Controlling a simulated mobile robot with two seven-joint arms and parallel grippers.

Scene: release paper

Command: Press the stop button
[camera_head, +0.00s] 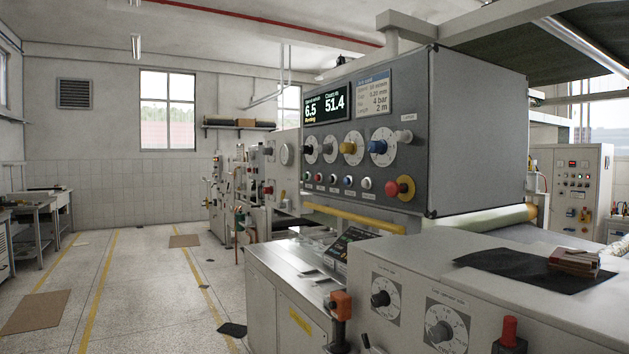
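A grey control panel (470,130) faces me at an angle in the head view. The button labels are too small to read, so I cannot tell which is marked stop. The panel's display (327,102) is lit, showing 6.5 and 51.4. Neither of my grippers is in view.
Several dials (382,148) sit above the buttons, and a yellow bar (353,218) runs below the panel. A lower grey cabinet with dials (447,328) stands in front, bearing a black sheet (520,272). The floor at left (150,290) is mostly clear, with flat brown mats (36,311).

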